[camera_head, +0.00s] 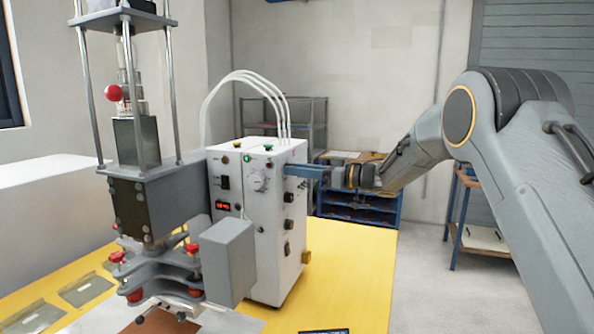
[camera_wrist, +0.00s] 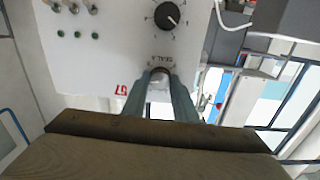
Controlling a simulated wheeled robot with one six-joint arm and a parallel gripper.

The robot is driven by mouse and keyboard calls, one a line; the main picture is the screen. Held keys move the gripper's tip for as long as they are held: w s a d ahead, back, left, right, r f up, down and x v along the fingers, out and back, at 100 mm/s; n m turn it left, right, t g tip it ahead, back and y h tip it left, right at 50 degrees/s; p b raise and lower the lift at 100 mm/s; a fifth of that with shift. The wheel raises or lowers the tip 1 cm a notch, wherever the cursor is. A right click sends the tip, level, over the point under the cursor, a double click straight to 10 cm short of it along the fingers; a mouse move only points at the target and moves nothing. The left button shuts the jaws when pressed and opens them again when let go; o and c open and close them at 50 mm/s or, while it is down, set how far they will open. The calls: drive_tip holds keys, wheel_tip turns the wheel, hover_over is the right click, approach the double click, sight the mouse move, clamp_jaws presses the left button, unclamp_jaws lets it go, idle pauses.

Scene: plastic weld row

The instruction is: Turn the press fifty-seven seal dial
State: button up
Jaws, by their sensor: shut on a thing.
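The white control box (camera_head: 270,225) of the press stands on the yellow table. In the wrist view its white panel (camera_wrist: 110,50) carries an upside-down "SEAL" label and a red "57". My gripper (camera_wrist: 160,82) is shut on the seal dial (camera_wrist: 158,78), a small round knob just below that label. The fingers cover its sides, so its pointer cannot be made out. In the head view my gripper (camera_head: 296,170) reaches in from the right and touches the box's upper right side; the dial is hidden there.
Another black dial (camera_wrist: 166,15) with tick marks sits near the held one. Several toggle switches (camera_wrist: 73,8) and green lights are on the same panel. The grey press head (camera_head: 150,200) with red knobs stands left of the box. A blue shelf (camera_head: 358,205) stands behind.

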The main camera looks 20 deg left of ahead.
drive_tip(key=shift+f, duration=0.1)
drive_tip(key=o, duration=1)
drive_tip(key=shift+o, duration=0.2)
drive_tip(key=d+b, duration=0.2)
drive_tip(key=d, duration=0.5)
drive_tip(key=shift+s+d+b, duration=0.3)
drive_tip(key=shift+d+b, duration=0.05)
drive_tip(key=shift+d, duration=0.05)
